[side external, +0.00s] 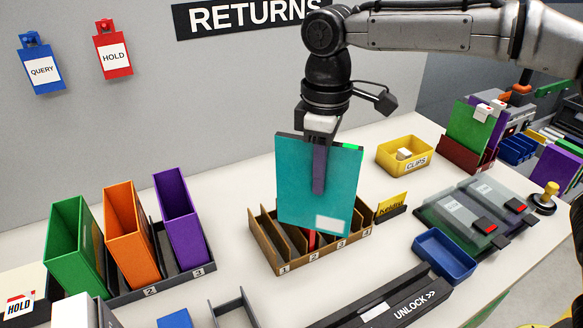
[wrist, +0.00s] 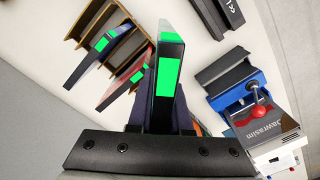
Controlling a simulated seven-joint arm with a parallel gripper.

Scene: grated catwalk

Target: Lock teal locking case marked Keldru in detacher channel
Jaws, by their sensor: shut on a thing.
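My gripper (side external: 319,180) is shut on a flat teal case (side external: 290,170) and holds it upright, with a pale label at its lower right too small to read. One finger lies down the near face. The case hangs over the brown slotted rack (side external: 262,245) and hides part of it; I cannot tell whether its lower edge is clear of the slots. In the wrist view, the case (wrist: 172,45) is edge-on between the fingers (wrist: 160,115), with a bright green patch on its edge. The dark channel marked UNLOCK (side external: 385,305) lies in front, to the right, with nothing visible in it.
Two other cases (wrist: 105,45) (wrist: 120,85) stand in the rack. A yellow card in a black holder (side external: 393,210), a blue tray (side external: 444,256) and a yellow CLIPS bin (side external: 405,155) are to the right. Green, orange and purple files (side external: 125,240) stand left.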

